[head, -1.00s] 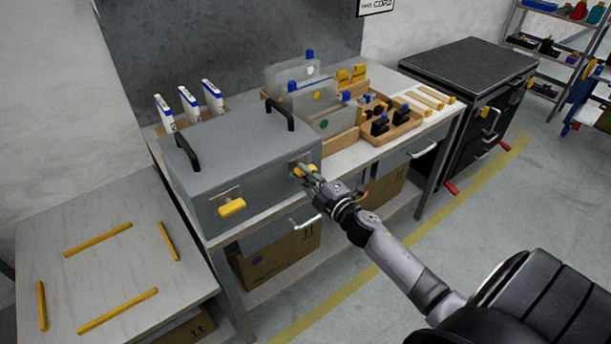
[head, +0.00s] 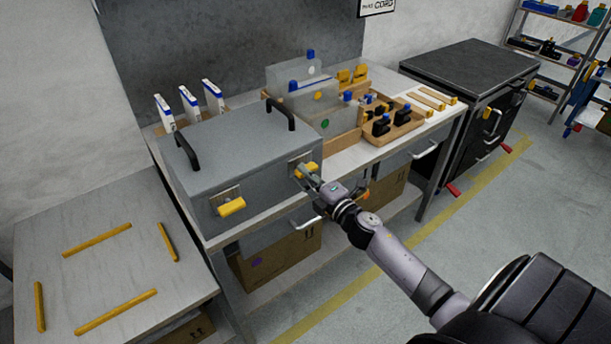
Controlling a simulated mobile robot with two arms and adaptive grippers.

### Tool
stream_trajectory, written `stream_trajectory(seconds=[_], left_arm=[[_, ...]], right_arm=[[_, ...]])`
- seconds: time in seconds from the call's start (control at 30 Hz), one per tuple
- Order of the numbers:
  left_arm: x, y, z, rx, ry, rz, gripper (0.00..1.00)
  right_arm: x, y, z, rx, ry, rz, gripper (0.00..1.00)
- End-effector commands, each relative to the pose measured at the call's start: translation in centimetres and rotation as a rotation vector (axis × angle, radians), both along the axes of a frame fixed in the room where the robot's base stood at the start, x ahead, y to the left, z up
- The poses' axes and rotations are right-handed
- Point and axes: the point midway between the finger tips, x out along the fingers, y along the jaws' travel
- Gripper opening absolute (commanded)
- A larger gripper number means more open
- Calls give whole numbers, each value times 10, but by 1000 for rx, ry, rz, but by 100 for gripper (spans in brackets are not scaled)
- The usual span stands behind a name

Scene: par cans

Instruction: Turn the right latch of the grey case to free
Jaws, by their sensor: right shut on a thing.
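The grey case (head: 215,150) stands on the workbench with its lid closed and two black handles on top. Its front has two latches with yellow handles. The left latch (head: 231,207) has its yellow bar lying close to level, slightly tilted. The right latch (head: 306,170) also has a yellow bar, tilted slightly up to the right, with its lower part covered by my fingers. My right gripper (head: 309,178) reaches in from the lower right and is shut on the right latch handle. My left gripper is not in view.
Right of the case are clear panels (head: 302,95) and a wooden tray (head: 417,128) with black items. White boxes (head: 188,103) stand behind it. A drawer handle (head: 308,223) sticks out below. A side table (head: 105,250) with yellow strips is at the left.

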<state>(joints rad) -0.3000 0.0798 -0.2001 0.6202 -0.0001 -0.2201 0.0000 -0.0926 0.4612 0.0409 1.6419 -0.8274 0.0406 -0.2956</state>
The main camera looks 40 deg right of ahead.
Motion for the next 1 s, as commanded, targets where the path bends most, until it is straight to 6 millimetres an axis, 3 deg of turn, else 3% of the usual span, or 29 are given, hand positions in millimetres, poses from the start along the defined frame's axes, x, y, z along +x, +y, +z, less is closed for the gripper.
stream_trajectory(seconds=[0.07,0.1,0.4,0.77,1.0], left_arm=[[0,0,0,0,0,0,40],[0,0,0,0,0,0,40],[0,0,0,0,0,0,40],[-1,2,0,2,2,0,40],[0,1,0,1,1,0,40]], right_arm=[[0,0,-1,-3,2,1,0],[0,0,-1,-3,2,1,14],[0,0,-1,-1,1,1,33],[-4,0,-1,0,1,0,33],[-38,-1,-3,2,5,-1,33]])
